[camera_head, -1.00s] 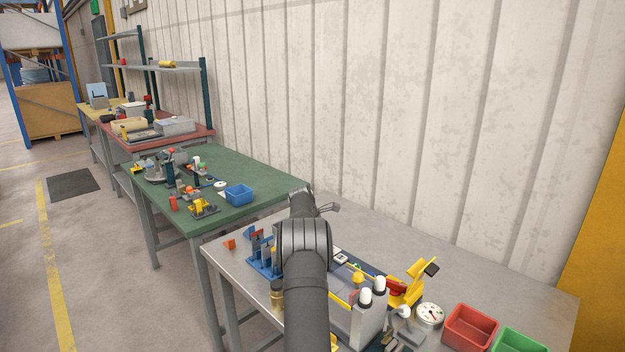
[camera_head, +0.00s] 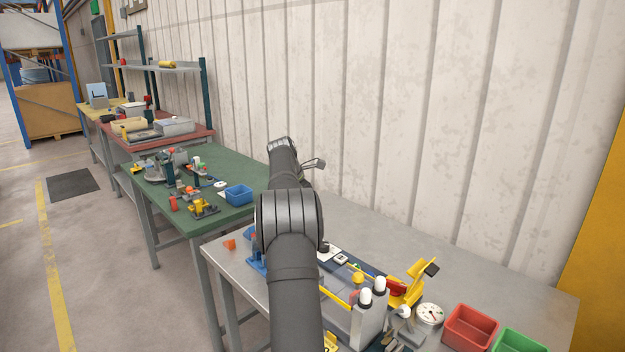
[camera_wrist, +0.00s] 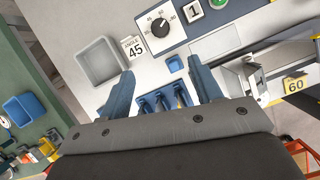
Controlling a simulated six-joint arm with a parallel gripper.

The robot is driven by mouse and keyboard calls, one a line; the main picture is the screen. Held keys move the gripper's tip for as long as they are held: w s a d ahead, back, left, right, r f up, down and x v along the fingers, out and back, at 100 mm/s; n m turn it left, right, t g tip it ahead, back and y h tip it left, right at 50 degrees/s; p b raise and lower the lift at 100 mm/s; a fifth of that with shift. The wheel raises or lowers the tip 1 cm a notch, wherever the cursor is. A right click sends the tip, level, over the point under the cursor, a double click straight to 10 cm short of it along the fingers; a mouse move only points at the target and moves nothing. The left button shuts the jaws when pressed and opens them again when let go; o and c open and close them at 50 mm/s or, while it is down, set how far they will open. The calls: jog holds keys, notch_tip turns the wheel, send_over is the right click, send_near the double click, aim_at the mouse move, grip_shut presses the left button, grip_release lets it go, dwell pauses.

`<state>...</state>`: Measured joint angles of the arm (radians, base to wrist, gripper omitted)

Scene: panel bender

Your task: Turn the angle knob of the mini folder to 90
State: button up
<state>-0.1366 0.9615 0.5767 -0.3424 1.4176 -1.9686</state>
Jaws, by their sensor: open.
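The black round angle knob (camera_wrist: 160,28) sits on a light panel of the mini folder at the top of the wrist view, with small numbers around it. Its pointer setting is too small to read surely. A card reading ANGLE 45 (camera_wrist: 132,47) is just below left of it. My gripper (camera_wrist: 160,68) is open and empty, its two blue-grey fingers spread below the knob in the picture and apart from it. The mini folder (camera_head: 370,322) stands on the grey table in the head view, partly hidden behind my arm.
A blue rack (camera_wrist: 163,100) shows between my fingers, and a grey tray (camera_wrist: 100,60) lies to their left. A 60 card (camera_wrist: 295,84) is at right. Red (camera_head: 470,328) and green (camera_head: 520,342) bins stand at the table's right. A green table (camera_head: 222,212) adjoins.

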jog(key=s+d+r+m+t+y, duration=0.1)
jog(key=s+d+r+m+y, duration=0.1)
jog(key=s+r+m, duration=0.5)
jog(key=shift+s+r+m+t, duration=0.2)
jog(key=shift+r+m+t, duration=0.1)
jog(key=shift+r+m, duration=2.55)
jog(key=shift+d+f+m, duration=0.1)
jog(key=shift+f+m, duration=0.15)
jog(key=shift+f, duration=0.05)
jog(key=w+a+f+n+g+h, duration=0.25)
jog(key=w+f+n, duration=0.55)
jog(key=f+n, duration=0.45)
jog(key=shift+t, duration=0.25)
jog(key=x, duration=1.7)
jog(key=shift+a+f, duration=0.2)
jog(key=shift+f, duration=0.25)
